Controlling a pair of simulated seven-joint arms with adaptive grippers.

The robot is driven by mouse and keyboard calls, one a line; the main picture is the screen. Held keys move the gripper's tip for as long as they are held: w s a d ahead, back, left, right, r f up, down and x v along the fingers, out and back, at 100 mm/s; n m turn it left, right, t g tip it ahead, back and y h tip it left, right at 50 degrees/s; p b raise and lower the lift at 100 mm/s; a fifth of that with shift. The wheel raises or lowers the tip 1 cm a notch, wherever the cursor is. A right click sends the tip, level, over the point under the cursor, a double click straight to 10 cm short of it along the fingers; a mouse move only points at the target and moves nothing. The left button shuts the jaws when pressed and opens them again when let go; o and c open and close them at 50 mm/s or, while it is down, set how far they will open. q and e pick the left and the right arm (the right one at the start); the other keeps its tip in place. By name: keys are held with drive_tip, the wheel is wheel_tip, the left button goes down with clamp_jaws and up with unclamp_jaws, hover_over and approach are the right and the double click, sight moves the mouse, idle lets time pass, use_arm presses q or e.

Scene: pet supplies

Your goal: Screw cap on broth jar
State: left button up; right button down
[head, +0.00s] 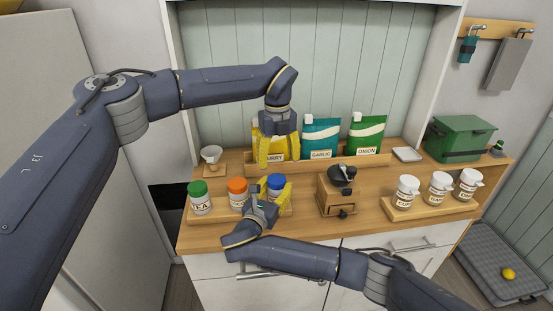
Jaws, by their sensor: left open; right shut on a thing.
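A jar with a blue cap (276,181) stands at the right end of the front left wooden tray. My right gripper (271,196) is shut on this jar, reaching it from the front; its fingers hide most of the body and any label. The blue cap sits on top of the jar. My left gripper (277,153) is open and empty just above and behind the blue cap, in front of a yellow pouch (257,140). I cannot read which jar is the broth jar.
A green-capped jar (200,204) and an orange-capped jar (238,200) share the tray. Several pouches stand behind. A grinder (337,197) is right of the held jar. Several white jars (405,196) and a green box (458,140) are farther right.

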sight(277, 179)
use_arm(q)
drive_tip(key=n, duration=0.6)
drive_tip(key=shift+s+a+f, duration=0.1)
drive_tip(key=shift+a, duration=0.05)
drive_tip(key=n, duration=0.4)
drive_tip(key=shift+s+n, duration=0.1)
drive_tip(key=shift+n, duration=0.3)
drive_tip(key=shift+f, duration=0.1)
drive_tip(key=shift+f, duration=3.9)
drive_tip(key=c, duration=1.3)
drive_tip(key=shift+m, duration=1.6)
drive_tip(key=shift+c, duration=0.3)
